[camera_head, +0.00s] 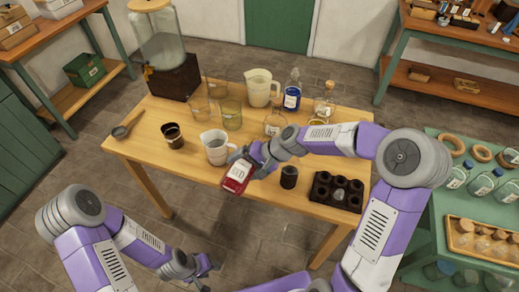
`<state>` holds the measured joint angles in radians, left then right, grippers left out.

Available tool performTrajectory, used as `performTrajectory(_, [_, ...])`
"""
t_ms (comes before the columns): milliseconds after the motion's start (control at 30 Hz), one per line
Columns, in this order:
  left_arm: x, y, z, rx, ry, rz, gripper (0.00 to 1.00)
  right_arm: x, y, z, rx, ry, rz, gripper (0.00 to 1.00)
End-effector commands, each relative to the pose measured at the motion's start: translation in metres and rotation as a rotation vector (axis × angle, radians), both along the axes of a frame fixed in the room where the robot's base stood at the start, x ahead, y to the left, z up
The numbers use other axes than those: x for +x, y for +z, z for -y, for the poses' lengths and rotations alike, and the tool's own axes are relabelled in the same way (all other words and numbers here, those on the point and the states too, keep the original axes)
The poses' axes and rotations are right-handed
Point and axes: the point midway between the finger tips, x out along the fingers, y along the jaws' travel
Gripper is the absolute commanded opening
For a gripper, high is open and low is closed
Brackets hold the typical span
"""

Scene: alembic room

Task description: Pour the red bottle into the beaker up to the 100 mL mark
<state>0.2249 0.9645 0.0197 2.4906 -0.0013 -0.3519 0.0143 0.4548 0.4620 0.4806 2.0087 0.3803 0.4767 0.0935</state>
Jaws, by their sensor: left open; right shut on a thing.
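The red bottle (237,176), with a pale label, is in my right gripper (256,160) near the front edge of the wooden table. It looks slightly tilted, and its mouth is hard to make out behind the gripper. A clear handled beaker (216,149) stands just left of the bottle; its marks and contents are too small to read. Other clear glass vessels (231,115) and (200,108) stand behind it, so I cannot tell which one is the task's beaker. My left gripper (207,266) is open and empty, low in front of the table.
A larger jug (259,88), a blue bottle (292,92) and a corked flask (325,101) stand at the back. A dark cup (173,135), black cylinder (289,177) and dark holed rack (335,191) stand nearer. A dispenser (159,40) stands back left. The front left tabletop is clear.

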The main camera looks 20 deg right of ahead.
Motion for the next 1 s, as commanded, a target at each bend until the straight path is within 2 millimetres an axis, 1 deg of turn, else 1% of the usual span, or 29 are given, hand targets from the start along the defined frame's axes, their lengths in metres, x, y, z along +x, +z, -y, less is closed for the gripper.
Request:
performTrajectory(133, [0.0,-0.005,0.0,0.0,0.0,0.0,0.43,0.001,-0.001,0.0,-0.017,-0.001,0.022,0.26])
performTrajectory(333, [0.0,-0.018,0.0,0.0,0.0,0.0,0.43,0.001,-0.008,0.0,-0.064,0.0,0.074,0.26])
performTrajectory(533, [0.0,-0.024,0.0,0.0,0.0,0.0,0.43,0.001,-0.011,0.0,-0.099,0.0,0.11,0.26])
performTrajectory(700, [0.0,-0.034,0.0,0.0,0.0,0.0,0.43,0.0,-0.016,-0.002,-0.156,0.002,0.17,0.26])
performTrajectory(1000, [0.0,-0.039,0.0,0.0,0.0,0.0,0.43,-0.002,-0.02,-0.004,-0.24,0.002,0.259,0.26])
